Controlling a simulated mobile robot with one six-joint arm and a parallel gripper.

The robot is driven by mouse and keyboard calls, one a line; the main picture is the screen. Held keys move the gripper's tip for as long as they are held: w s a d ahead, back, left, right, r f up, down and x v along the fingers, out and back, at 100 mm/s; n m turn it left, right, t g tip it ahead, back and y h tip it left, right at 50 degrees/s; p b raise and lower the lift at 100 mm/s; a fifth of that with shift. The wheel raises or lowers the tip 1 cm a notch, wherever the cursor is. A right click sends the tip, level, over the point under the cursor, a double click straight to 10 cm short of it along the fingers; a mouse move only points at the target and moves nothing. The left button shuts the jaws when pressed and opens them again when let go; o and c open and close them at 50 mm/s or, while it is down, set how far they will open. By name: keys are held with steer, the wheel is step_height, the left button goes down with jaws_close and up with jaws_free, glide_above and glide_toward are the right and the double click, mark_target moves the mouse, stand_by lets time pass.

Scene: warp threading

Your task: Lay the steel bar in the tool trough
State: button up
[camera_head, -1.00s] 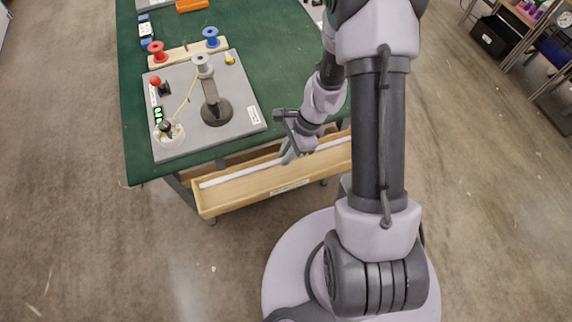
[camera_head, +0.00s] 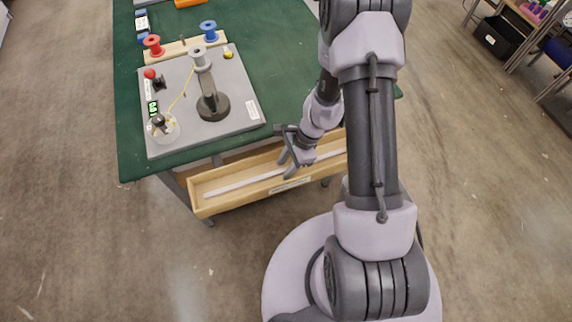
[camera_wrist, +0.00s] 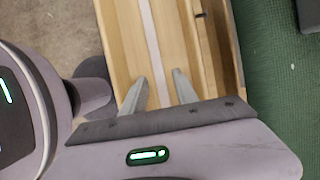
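The steel bar (camera_head: 245,182) is a long pale strip lying lengthwise inside the wooden tool trough (camera_head: 225,204), along its floor. In the wrist view the bar (camera_wrist: 151,40) runs down the trough (camera_wrist: 122,40) and passes between my fingers, with clear space on both sides. My gripper (camera_head: 287,171) is over the trough near its middle, its two fingers spread apart. The fingers (camera_wrist: 159,77) also show parted in the wrist view, not touching the bar. My gripper hides a short stretch of the bar in the head view.
The trough hangs at the near edge of a green-topped table (camera_head: 270,75). A grey board (camera_head: 180,125) with a dark post, spools and yellow thread stands on the table at left. The floor left of the trough is clear.

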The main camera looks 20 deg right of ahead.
steer(key=w+d+r+n+p, duration=0.1)
steer(key=d+r+p, duration=0.15)
steer(key=r, duration=0.75)
steer(key=w+d+r+n+p, duration=0.1)
steer(key=r+p, duration=0.3)
steer(key=r, duration=0.5)
steer(key=s+a+r+n+t+h, duration=0.1)
steer(key=s+a+r+n, duration=0.1)
steer(key=r, duration=0.4)
steer(key=s+a+r+n+t, duration=0.1)
steer(key=a+r+n+t, duration=0.15)
steer(key=r, duration=0.45)
steer(key=s+a+r+n+t+h, duration=0.1)
steer(key=s+a+r+n+t, duration=0.1)
steer(key=s+r+n, duration=0.5)
steer(key=s+a+r, duration=0.1)
steer(key=s+r, duration=0.3)
steer(key=shift+s+a, duration=0.4)
steer(key=shift+f+b, duration=0.45)
steer(key=shift+b, duration=0.4)
